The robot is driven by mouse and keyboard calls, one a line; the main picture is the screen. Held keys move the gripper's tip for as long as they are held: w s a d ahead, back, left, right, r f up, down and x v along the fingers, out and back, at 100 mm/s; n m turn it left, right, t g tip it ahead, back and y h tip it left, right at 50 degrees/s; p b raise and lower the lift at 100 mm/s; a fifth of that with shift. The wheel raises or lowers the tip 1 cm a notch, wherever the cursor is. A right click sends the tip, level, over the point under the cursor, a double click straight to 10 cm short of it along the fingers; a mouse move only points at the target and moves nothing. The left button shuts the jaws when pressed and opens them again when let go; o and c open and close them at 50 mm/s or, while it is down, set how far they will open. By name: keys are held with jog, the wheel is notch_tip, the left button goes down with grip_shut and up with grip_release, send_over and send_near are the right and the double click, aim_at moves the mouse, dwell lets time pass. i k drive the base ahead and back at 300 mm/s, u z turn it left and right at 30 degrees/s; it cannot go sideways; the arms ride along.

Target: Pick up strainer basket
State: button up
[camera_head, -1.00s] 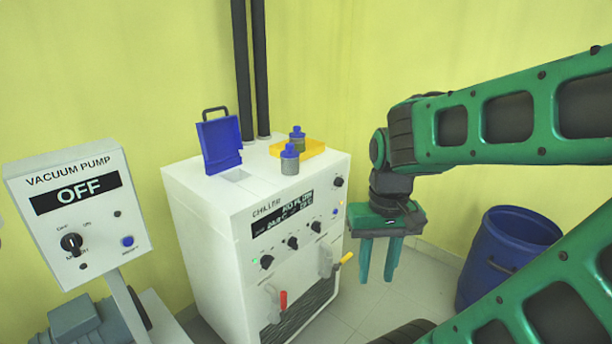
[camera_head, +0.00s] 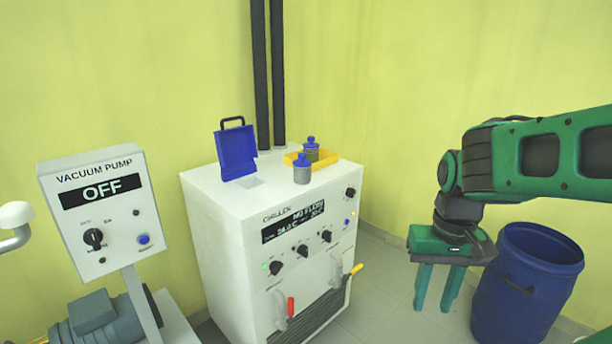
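Two small grey cylinders with blue tops, which look like strainer baskets, are on the white chiller (camera_head: 215,205). The front strainer basket (camera_head: 302,175) stands upright on the chiller's top, in front of a yellow tray (camera_head: 326,161). The other strainer basket (camera_head: 312,154) stands at the tray, behind and slightly right of the first; its base is partly hidden. My gripper (camera_head: 434,300) hangs fingers-down to the right of the chiller, well apart from both baskets. Its two teal fingers are spread with nothing between them.
A blue lid (camera_head: 237,155) stands raised beside an opening in the chiller top. Two dark pipes (camera_head: 262,75) rise behind it. A vacuum pump panel (camera_head: 98,210) reading OFF stands at left. A blue barrel (camera_head: 520,300) is beside and behind my gripper.

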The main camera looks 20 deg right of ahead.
aim_at(301, 166)
jog(key=z, duration=0.05)
jog(key=i, duration=1)
jog(key=u, duration=0.05)
